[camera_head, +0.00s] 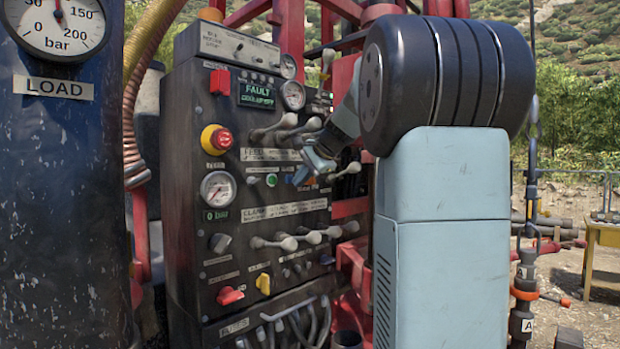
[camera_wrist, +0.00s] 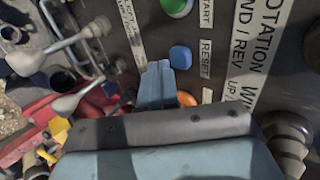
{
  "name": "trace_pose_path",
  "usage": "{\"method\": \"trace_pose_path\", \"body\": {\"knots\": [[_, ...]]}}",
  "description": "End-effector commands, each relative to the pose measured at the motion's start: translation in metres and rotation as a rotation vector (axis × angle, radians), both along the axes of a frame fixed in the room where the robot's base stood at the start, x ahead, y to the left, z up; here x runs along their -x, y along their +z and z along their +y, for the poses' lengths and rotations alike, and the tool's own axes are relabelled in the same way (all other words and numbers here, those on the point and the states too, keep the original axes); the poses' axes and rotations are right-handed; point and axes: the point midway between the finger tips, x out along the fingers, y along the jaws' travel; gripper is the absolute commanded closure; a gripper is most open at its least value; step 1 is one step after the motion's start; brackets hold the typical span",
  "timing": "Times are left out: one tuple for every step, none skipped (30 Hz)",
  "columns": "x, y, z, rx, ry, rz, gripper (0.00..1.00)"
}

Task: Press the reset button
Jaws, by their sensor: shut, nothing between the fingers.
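The reset button is a round blue button (camera_wrist: 180,56) beside a RESET label (camera_wrist: 206,58) in the wrist view. My gripper (camera_wrist: 158,68) is shut and empty, and its fingertips appear just left of the blue button in that picture. I cannot tell whether they touch the panel. In the head view my gripper (camera_head: 302,175) is at the control panel (camera_head: 190,150), right of a green button (camera_head: 271,180). The blue button is hard to make out there beside the fingers.
A green START button (camera_wrist: 177,5) and an orange button (camera_wrist: 186,99) flank the blue one. Levers (camera_wrist: 70,50) stick out nearby. The head view shows a display reading FAULT (camera_head: 257,88), a red emergency knob (camera_head: 221,139) and more levers (camera_head: 290,242) below.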

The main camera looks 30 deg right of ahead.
Motion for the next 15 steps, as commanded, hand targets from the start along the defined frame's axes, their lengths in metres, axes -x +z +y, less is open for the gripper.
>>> {"method": "trace_pose_path", "body": {"knots": [[-0.0030,-0.0001,0.0008,0.000,0.000,0.000,1.00],[-0.0042,-0.0002,0.0012,0.000,0.000,0.001,1.00],[-0.0054,-0.0001,0.0016,0.001,0.001,0.001,1.00],[-0.0060,-0.0002,0.0019,0.001,0.001,0.001,1.00],[-0.0065,-0.0001,0.0021,0.001,0.001,0.001,1.00],[-0.0067,-0.0001,0.0023,0.001,0.001,0.001,1.00],[-0.0068,-0.0001,0.0023,0.001,0.001,0.001,1.00],[-0.0068,0.0001,0.0023,0.001,0.001,0.001,1.00],[-0.0068,0.0000,0.0023,0.001,0.001,0.001,1.00],[-0.0067,0.0001,0.0023,0.001,0.001,0.001,1.00],[-0.0067,0.0001,0.0023,0.001,0.001,0.001,1.00],[-0.0066,0.0001,0.0022,0.001,0.001,0.001,1.00],[-0.0066,0.0001,0.0022,0.001,0.001,0.001,1.00],[-0.0068,0.0002,0.0023,0.001,0.001,0.001,1.00],[-0.0076,0.0001,0.0026,0.001,0.001,0.001,1.00]]}}
